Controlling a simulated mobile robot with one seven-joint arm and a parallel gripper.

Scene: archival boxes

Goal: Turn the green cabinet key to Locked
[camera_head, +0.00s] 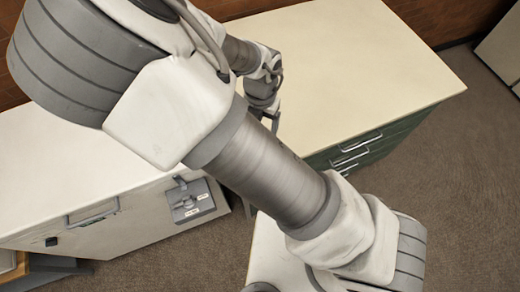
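The green cabinet (407,130) stands right of centre, with a cream top and several metal handles on its green front. I see no key on the part of that front in view; my arm covers its left part. My gripper (275,122) is near the front edge of this cabinet's top, mostly hidden behind my arm. Only a small dark part of it shows, so its opening and anything in it cannot be seen.
A white cabinet (70,165) stands at the left. Its front has a handle (92,214) and a grey lock plate (190,200) with a lever and small labels. Brown carpet (450,210) is clear at the right. Another pale unit (503,50) stands at the far right edge.

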